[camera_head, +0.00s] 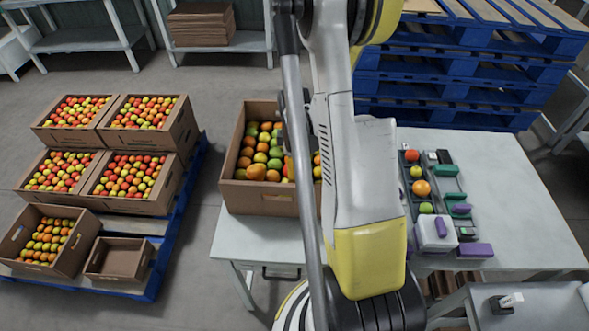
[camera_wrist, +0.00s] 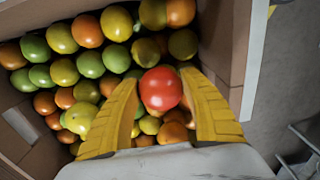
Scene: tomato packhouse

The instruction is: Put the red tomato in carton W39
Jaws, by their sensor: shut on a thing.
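The red tomato (camera_wrist: 161,89) sits between the two yellow fingers of my gripper (camera_wrist: 158,82) in the wrist view. The fingers are shut on it, one on each side. Below and around it is a carton (camera_wrist: 238,60) full of green, yellow and orange tomatoes. In the head view this carton (camera_head: 262,200) stands on the table, its right part hidden by my arm. My gripper and the held tomato are mostly hidden behind my arm there. No W39 label can be read in either view.
A blue pallet (camera_head: 172,262) at the left bears several filled cartons and a small empty-looking carton (camera_head: 128,245). Right of my arm, a tray with a few fruits and tools lies on the table (camera_head: 515,190). Blue pallets (camera_head: 455,90) are stacked behind the table.

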